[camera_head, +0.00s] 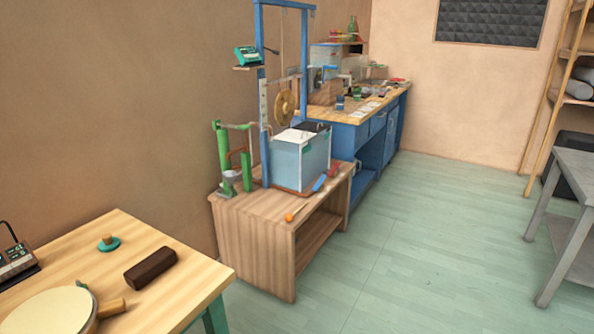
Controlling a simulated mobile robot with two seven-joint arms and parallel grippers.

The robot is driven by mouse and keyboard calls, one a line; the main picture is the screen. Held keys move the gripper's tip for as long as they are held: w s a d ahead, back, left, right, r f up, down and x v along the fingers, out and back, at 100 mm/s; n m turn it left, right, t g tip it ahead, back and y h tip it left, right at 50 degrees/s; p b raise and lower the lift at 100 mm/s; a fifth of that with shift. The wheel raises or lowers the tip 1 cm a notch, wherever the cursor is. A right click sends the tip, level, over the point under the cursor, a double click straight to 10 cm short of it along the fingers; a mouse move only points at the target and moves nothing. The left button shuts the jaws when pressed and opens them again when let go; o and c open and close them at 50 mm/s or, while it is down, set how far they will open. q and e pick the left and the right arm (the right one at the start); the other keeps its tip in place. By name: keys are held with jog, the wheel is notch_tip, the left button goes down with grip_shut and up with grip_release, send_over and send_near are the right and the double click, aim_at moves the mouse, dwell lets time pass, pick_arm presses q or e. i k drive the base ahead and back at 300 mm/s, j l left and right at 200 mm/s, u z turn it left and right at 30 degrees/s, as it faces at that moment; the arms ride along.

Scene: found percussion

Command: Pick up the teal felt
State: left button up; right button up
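A small flat teal round piece with a wooden knob on top (109,244) lies on the light wooden table (205,275) at the lower left. It is the piece that best fits the teal felt, though its material is too small to tell. Nothing touches it and its top is uncovered. Neither of my grippers shows in the head view.
On the same table are a dark brown block (150,268), a round pale drum-like disc (48,312) and a dark device (15,262). A low wooden bench (252,232) holds a clear tank (300,160). A grey table (573,215) stands right; floor between is clear.

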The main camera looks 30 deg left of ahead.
aim_at(109, 244)
jog(key=i, duration=1.15)
jog(key=i+u, duration=0.2)
jog(key=i, duration=0.35)
jog(key=i+l+u, duration=0.25)
jog(key=i, duration=0.25)
jog(key=i+u, duration=0.2)
jog(key=u, duration=0.15)
jog(key=i+u, duration=0.2)
jog(key=u, duration=0.2)
jog(key=i+u, duration=0.15)
jog(key=u, duration=0.2)
